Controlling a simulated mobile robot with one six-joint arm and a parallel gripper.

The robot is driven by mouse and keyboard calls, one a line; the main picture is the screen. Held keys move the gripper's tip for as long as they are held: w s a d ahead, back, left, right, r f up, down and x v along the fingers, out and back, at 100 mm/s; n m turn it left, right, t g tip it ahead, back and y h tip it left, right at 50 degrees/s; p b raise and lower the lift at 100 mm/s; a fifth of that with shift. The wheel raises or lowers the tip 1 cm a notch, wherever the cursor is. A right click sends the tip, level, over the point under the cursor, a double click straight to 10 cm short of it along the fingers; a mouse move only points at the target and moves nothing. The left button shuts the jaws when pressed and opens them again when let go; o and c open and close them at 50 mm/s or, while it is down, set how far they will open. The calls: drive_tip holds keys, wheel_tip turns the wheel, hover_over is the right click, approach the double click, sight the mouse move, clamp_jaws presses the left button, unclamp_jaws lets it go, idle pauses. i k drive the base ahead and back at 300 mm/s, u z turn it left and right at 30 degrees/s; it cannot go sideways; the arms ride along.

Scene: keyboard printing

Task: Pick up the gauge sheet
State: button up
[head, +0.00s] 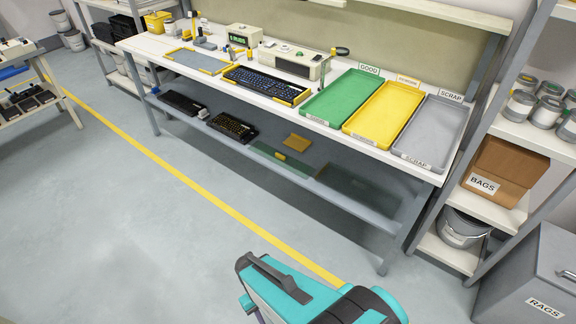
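I cannot tell for sure which thing is the gauge sheet. A flat grey-blue panel with a yellow edge (198,62) lies at the left of the white workbench (345,140). Flat translucent greenish sheets (350,187) lie on the bench's lower shelf, and a small yellow flat piece (298,142) is there too. A black keyboard in a yellow-edged holder (266,84) sits beside the panel. A teal and black part of my own arm shows at the bottom, well short of the bench. My gripper is not in view.
A green GOOD tray (343,97), a yellow tray (384,110) and a grey SCRAP tray (432,130) fill the bench's right. Dark keyboards (232,127) lie on the lower shelf. A shelf rack and RAGS bin (535,280) stand right. Open floor lies left.

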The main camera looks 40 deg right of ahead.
sight(296, 167)
drive_tip(key=k, duration=0.95)
drive_tip(key=z, duration=0.5)
drive_tip(key=i, duration=1.5)
drive_tip(key=u, duration=0.5)
drive_tip(key=i, duration=1)
drive_tip(key=u, duration=0.6)
